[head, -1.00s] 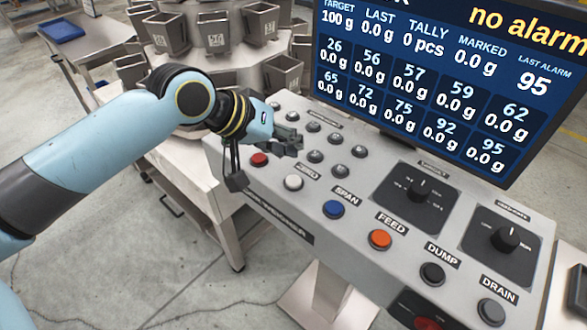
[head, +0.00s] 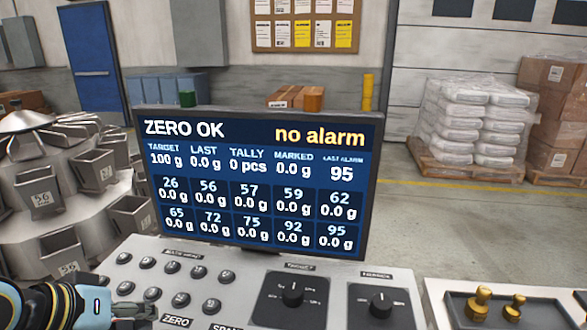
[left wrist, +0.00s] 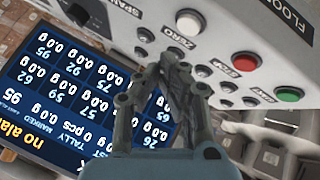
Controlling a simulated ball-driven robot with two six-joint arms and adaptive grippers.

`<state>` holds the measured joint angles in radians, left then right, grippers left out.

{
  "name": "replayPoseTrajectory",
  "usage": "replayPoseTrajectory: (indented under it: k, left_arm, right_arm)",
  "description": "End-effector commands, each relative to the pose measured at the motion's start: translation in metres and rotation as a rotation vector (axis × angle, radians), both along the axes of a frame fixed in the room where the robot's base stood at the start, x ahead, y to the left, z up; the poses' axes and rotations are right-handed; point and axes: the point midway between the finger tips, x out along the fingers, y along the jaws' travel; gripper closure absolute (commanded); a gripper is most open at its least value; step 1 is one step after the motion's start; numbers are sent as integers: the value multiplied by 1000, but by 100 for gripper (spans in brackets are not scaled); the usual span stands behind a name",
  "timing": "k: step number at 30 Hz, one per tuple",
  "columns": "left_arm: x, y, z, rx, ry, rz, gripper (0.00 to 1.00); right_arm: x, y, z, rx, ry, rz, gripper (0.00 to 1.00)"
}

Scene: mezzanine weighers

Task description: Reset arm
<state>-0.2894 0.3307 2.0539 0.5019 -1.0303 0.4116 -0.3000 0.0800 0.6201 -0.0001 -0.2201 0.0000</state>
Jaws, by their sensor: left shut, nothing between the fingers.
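My left gripper (head: 132,313) shows at the lower left of the head view, over the near left part of the grey control console (head: 235,290). In the left wrist view the gripper (left wrist: 173,68) has its fingers together with nothing between them. There it is seen in front of the console, near the white ZERO button (left wrist: 189,22). I cannot tell whether it touches the panel. The screen (head: 257,185) reads "ZERO OK" and "no alarm". My right gripper is not in view.
Small round buttons (head: 200,271) and two dark knobs (head: 293,294) sit on the console. A tray with brass weights (head: 480,302) stands at the right. The weigher with metal buckets (head: 41,192) is at the left. Stacked white sacks (head: 477,120) stand behind.

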Motion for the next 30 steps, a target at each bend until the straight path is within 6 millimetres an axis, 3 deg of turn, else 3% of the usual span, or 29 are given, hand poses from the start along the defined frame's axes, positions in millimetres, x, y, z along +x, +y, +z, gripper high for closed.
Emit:
replayPoseTrajectory:
  k: [6, 16, 18, 26, 30]
  left_arm:
    - [-79, -8, 0, 258, 123, -152, 100]
    - [-174, 10, 26, 524, 326, -266, 100]
    - [-165, 12, -5, 520, 329, -267, 100]
    - [-155, 17, -91, 513, 354, -265, 100]
    - [-153, 21, -149, 508, 370, -264, 100]
  right_arm:
    - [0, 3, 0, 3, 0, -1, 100]
    - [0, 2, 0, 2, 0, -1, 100]
    - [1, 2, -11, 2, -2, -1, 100]
    - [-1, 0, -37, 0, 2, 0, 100]
    - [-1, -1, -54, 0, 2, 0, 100]
